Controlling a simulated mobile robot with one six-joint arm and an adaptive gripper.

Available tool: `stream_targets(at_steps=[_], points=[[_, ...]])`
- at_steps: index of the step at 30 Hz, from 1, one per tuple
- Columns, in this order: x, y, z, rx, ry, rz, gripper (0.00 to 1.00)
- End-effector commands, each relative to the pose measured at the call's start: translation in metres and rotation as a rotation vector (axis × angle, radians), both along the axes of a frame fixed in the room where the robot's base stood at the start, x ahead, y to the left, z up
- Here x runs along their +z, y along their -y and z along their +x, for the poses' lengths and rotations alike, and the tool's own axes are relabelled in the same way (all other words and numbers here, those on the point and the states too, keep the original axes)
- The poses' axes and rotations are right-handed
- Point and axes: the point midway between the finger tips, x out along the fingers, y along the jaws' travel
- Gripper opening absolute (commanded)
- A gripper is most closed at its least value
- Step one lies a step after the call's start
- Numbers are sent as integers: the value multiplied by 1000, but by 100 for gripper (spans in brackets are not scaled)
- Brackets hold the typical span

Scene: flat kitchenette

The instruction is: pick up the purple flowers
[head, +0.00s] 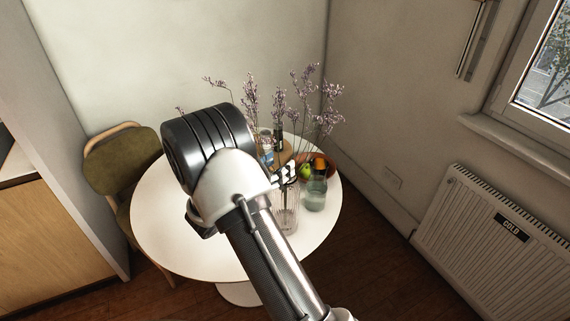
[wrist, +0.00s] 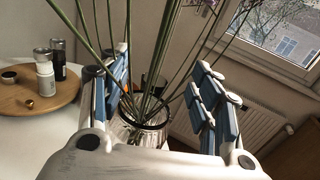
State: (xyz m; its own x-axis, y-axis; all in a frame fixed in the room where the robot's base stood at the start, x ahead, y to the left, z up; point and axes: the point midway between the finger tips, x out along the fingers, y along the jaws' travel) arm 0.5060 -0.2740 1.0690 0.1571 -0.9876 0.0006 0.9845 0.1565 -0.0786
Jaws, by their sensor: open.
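The purple flowers (head: 251,97) stand on long thin stems in a clear glass vase (head: 287,217) on the round white table. My gripper (head: 285,173) is at the stems, just above the vase. In the wrist view its blue-padded fingers (wrist: 163,78) are apart, with several stems between them and a gap left on the right side. My arm hides part of the table and vase in the head view.
A greenish glass jar (head: 316,194) and a bowl of fruit (head: 327,163) stand close beside the vase. A round wooden board (wrist: 62,97) holds bottles and small items. A wall, window and radiator (head: 490,240) lie to the right. The table's left part (head: 165,235) is clear.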

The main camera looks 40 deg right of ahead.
Motion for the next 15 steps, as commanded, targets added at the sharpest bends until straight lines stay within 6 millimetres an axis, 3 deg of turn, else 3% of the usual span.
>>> stream_targets(at_steps=[6, 15], points=[[-2, 29, 5, -3, 1, 0, 57], [0, 31, 6, 0, 1, 0, 56]])
